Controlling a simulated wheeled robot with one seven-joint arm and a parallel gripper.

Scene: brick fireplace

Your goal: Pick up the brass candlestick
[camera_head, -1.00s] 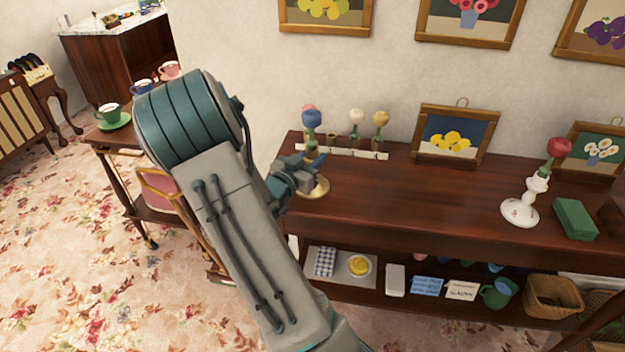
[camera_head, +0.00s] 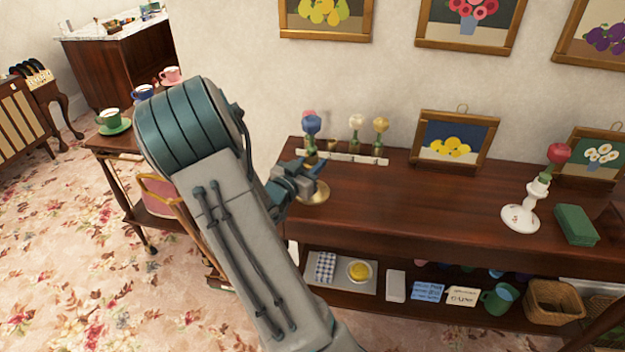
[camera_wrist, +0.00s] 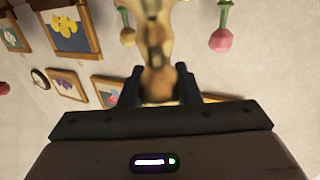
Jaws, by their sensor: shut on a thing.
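The brass candlestick (camera_head: 315,194) stands near the left end of the dark wooden sideboard, its round base on or very close to the top. My gripper (camera_head: 307,166) reaches in from the left and is shut on the candlestick's stem. In the wrist view, the blurred brass stem (camera_wrist: 158,45) sits between the two dark fingers of my gripper (camera_wrist: 159,88). The fingers and arm hide part of the stem.
A white rack (camera_head: 345,157) with small flower vases stands just behind the candlestick. A framed lemon picture (camera_head: 447,140), white candlestick (camera_head: 520,217) and green box (camera_head: 575,224) are to the right. The middle of the sideboard top (camera_head: 420,205) is clear. A tea trolley (camera_head: 110,141) stands left.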

